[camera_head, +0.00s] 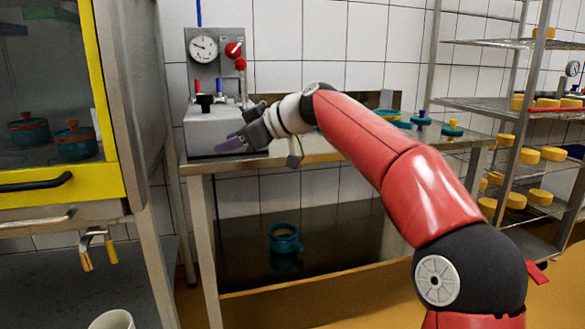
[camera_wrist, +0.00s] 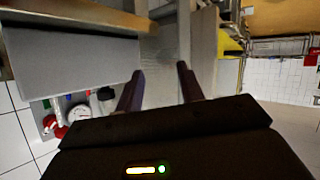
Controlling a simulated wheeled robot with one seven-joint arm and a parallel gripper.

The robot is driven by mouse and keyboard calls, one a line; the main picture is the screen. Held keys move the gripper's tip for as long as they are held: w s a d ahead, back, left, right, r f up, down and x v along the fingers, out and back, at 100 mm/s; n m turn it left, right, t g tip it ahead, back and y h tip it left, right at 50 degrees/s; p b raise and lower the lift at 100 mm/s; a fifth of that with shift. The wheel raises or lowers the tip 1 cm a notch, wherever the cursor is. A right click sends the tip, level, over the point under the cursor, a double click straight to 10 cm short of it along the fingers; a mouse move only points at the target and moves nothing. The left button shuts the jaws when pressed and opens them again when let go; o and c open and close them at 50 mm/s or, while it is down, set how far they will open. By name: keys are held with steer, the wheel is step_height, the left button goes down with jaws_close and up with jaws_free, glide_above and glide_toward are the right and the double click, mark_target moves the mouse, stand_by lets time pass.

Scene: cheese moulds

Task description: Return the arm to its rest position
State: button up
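My red arm reaches over the steel table from the right in the head view. My gripper (camera_head: 238,142) is at its end, in front of the grey box (camera_head: 205,146) that stands on the table's left end below a gauge. In the wrist view my gripper (camera_wrist: 158,85) shows two purple fingers set wide apart with nothing between them. The wrist view seems turned over, with the grey box (camera_wrist: 70,55) to the left of the fingers. Whether the fingers touch the box cannot be told.
The steel table (camera_head: 320,152) carries blue-green lids (camera_head: 421,118) behind my arm. A teal mould (camera_head: 285,238) sits on the lower shelf. A yellow-framed cabinet (camera_head: 100,90) stands left. A rack (camera_head: 500,104) with yellow cheeses stands right. A white cup (camera_head: 112,320) is at the bottom left.

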steer(key=s+d+f+m+h, duration=0.4)
steer(key=s+d+f, duration=0.4)
steer(key=s, duration=0.3)
steer(key=s+d+f+m+h, duration=0.4)
steer(key=s+d+f+m, duration=0.2)
steer(key=s+d+f, duration=0.3)
steer(key=s+d+f+m+h, duration=0.4)
steer(key=s+d+f, duration=0.4)
steer(key=s+d, duration=0.3)
steer(key=s+m, duration=0.1)
steer(key=s, duration=0.2)
steer(key=shift+f+m+t+p, duration=0.25)
steer(key=shift+m+t+p, duration=0.05)
steer(key=shift+m+t, duration=0.1)
